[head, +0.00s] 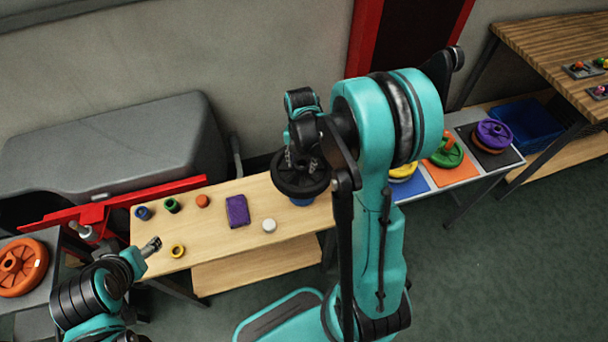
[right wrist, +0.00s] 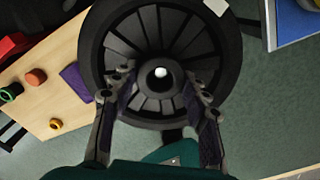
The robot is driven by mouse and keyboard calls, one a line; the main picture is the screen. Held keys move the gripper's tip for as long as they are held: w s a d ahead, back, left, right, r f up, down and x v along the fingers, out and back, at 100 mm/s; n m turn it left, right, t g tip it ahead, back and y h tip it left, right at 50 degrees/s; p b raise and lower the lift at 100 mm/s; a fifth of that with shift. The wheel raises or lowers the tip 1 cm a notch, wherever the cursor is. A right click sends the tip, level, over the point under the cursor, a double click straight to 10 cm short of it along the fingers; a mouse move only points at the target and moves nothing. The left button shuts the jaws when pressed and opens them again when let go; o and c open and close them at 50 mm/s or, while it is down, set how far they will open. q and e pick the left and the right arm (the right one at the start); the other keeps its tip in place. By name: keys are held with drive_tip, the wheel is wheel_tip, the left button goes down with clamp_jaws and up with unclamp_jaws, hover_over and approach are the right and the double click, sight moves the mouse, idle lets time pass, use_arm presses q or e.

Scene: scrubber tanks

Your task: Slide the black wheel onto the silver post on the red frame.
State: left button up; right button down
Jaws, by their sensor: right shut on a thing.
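The black wheel (head: 302,184) is at the right end of the wooden table in the head view. It fills the top of the right wrist view (right wrist: 160,25), with spokes and a pale round spot in its hub. My right gripper (head: 298,160) is shut on the wheel, its fingers on either side of the hub in the right wrist view (right wrist: 160,88). The silver post (head: 84,231) sticks out from the red frame (head: 130,203) at the left, apart from the wheel. My left gripper (head: 152,246) is over the table's left edge; its opening is unclear.
The wooden table (head: 215,262) holds a purple block (head: 237,210), a white piece (head: 269,226) and several small coloured rings. A blue thing (head: 302,201) shows under the wheel. An orange wheel (head: 20,266) lies far left. Coloured wheels stand on mats at right.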

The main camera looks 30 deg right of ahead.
drive_tip(key=shift+r, duration=0.35)
drive_tip(key=shift+r, duration=0.1)
drive_tip(key=shift+a+r+p, duration=0.1)
drive_tip(key=shift+r+p, duration=1.25)
drive_tip(key=shift+r, duration=0.3)
drive_tip(key=shift+r, duration=0.1)
drive_tip(key=shift+r+p, duration=0.65)
drive_tip(key=shift+r, duration=0.2)
